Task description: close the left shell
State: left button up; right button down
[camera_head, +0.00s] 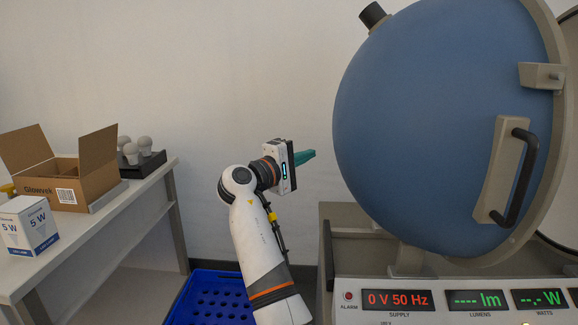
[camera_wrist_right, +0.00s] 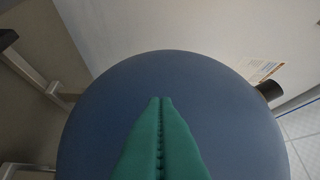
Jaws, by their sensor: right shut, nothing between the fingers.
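The left shell (camera_head: 430,110) is a large blue dome with a pale rim and a black handle (camera_head: 518,178) on its rim side. It fills the right of the head view, and the edge of the other half shows behind it at the far right. My right gripper (camera_head: 308,156) has green fingers and is shut and empty. It points at the outer blue side of the shell from the left, with a small gap seen in the head view. In the right wrist view the closed fingertips (camera_wrist_right: 161,100) lie in front of the blue dome (camera_wrist_right: 225,125); contact cannot be told. My left gripper is not in view.
A panel with displays (camera_head: 455,299) sits below the shell. On the left a table (camera_head: 130,205) bears an open carton (camera_head: 75,180), a 5 W box (camera_head: 28,226) and a dark tray of bulbs (camera_head: 150,163). A blue crate (camera_head: 215,300) stands low beside my arm.

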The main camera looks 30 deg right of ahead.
aim_at(338, 153)
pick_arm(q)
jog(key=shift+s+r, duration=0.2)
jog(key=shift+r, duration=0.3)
pick_arm(e)
jog(key=d, duration=0.1)
jog(key=s+d, duration=0.1)
jog(key=d, duration=0.2)
jog(key=shift+s+r, duration=0.2)
jog(key=shift+s, duration=0.15)
jog(key=shift+d, duration=0.15)
